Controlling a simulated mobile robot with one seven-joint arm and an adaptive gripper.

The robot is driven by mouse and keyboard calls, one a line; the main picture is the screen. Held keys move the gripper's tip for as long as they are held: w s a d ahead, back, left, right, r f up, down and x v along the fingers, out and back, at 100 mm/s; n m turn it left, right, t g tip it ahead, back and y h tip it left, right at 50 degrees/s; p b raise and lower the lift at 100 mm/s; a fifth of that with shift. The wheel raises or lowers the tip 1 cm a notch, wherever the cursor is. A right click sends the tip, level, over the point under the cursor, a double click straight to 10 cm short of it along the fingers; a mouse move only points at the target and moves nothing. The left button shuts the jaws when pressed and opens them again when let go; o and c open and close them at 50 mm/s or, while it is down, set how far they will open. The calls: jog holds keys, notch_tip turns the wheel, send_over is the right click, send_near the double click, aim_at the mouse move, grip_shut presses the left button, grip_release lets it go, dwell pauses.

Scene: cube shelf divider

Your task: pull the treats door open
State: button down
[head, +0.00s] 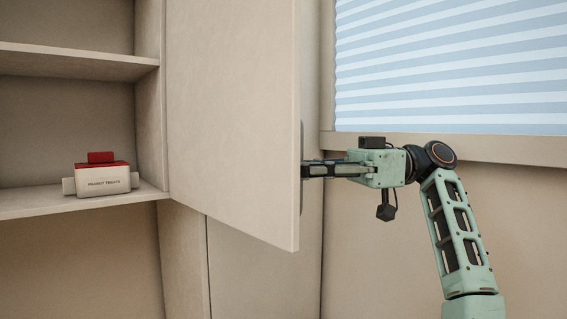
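The door (232,120) is a beige panel standing swung out from the shelf unit, its free edge toward the right. A dark handle (301,140) shows as a thin strip along the outer side of that edge. My gripper (306,170) is at the handle on the outer side of the door, pointing left. Its fingertips are partly hidden at the door edge, so I cannot tell whether they grip the handle. A box labelled "Peanut Treats" (104,181), white with a red top, sits on the lower shelf at the left.
The open shelf unit has an upper shelf (75,61) and a lower shelf (40,204). A window with a pleated blind (450,65) and a sill (450,147) is at the right, behind my arm. The space below the door looks clear.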

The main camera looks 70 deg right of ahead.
jog(key=shift+s, duration=0.15)
jog(key=c, duration=2.4)
grip_release()
jog(key=shift+o, duration=0.5)
jog(key=shift+s+a, duration=0.1)
jog(key=shift+s, duration=0.15)
jog(key=shift+w, duration=0.1)
jog(key=shift+w, duration=0.1)
